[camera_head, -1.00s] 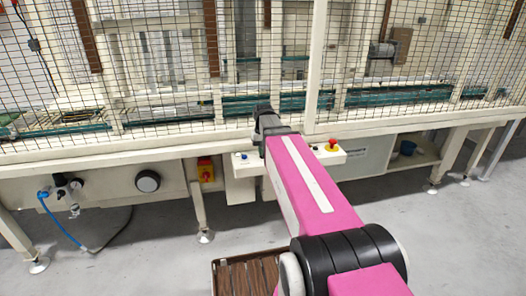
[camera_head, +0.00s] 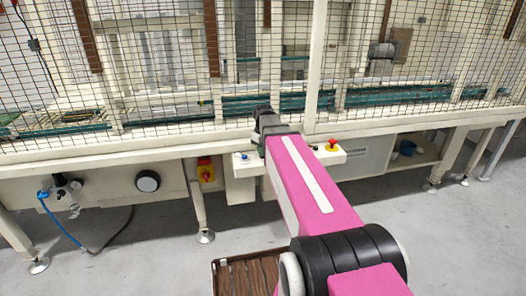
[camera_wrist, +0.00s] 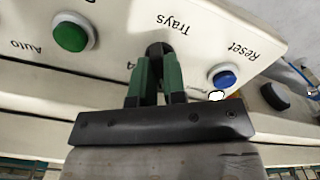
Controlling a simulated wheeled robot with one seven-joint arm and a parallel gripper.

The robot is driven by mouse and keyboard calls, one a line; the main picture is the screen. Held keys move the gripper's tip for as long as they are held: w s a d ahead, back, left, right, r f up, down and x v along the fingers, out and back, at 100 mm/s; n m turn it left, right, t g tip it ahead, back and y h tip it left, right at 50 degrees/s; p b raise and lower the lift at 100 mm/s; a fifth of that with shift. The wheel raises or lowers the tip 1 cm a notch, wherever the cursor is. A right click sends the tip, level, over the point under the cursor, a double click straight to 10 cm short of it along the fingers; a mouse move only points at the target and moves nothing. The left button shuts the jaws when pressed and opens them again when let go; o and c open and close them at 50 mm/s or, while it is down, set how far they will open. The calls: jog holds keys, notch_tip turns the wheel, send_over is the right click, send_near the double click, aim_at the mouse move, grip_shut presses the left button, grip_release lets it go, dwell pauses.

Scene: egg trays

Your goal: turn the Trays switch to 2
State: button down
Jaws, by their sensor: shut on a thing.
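The Trays switch (camera_wrist: 158,50) is a black rotary knob on the cream control panel (camera_wrist: 215,35), seen upside down in the wrist view under the word "Trays". My gripper (camera_wrist: 158,66) has its two green fingers closed on the knob's sides. The fingers hide much of the knob, and its pointer cannot be made out. One dark marking, perhaps a "4", shows just left of the fingers. In the head view the panel (camera_head: 243,168) shows beside my arm, which hides the switch and my fingertips.
A green button (camera_wrist: 70,36) marked "Auto" and a blue button (camera_wrist: 223,78) near "Reset" flank the switch. A red emergency stop (camera_head: 332,142) sits on the panel right of my arm. Wire mesh fencing (camera_head: 160,60) rises behind the panel. A red-and-yellow switch (camera_head: 206,169) is at left.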

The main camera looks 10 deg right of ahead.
jog(key=shift+n, duration=1.3)
jog(key=c, duration=1.2)
grip_release()
notch_tip(320, 180, up, 11)
jog(key=shift+f, duration=0.1)
jog(key=shift+f, duration=0.1)
